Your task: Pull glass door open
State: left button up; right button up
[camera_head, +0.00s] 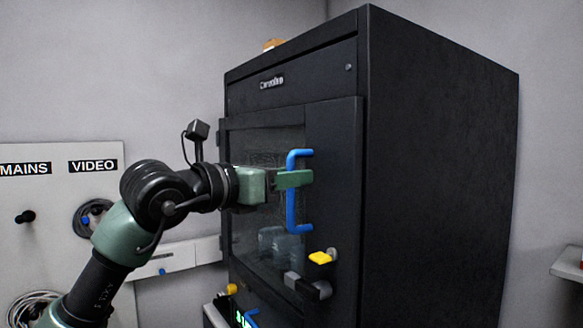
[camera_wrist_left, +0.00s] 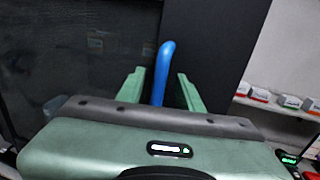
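The glass door (camera_head: 265,215) is a dark-framed pane on the front of a tall black cabinet (camera_head: 440,170). It looks shut, flush with the cabinet front. Its blue vertical bar handle (camera_head: 291,212) is on the right side of the door. My left gripper (camera_head: 296,179) reaches in from the left at the handle's upper half. In the left wrist view the blue handle (camera_wrist_left: 164,68) stands between the two green fingers (camera_wrist_left: 160,90), with a visible gap on each side. The left gripper is open around the handle. My right gripper is in neither view.
A yellow knob (camera_head: 321,257) and a grey latch (camera_head: 308,286) sit below the handle. A wall panel (camera_head: 60,240) marked MAINS and VIDEO is at the left. A shelf (camera_head: 568,262) juts in at the far right. The floor is not visible.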

pick_arm(q)
jog(key=shift+w+d, duration=0.2)
jog(key=shift+w, duration=0.05)
grip_shut()
dwell(1.4)
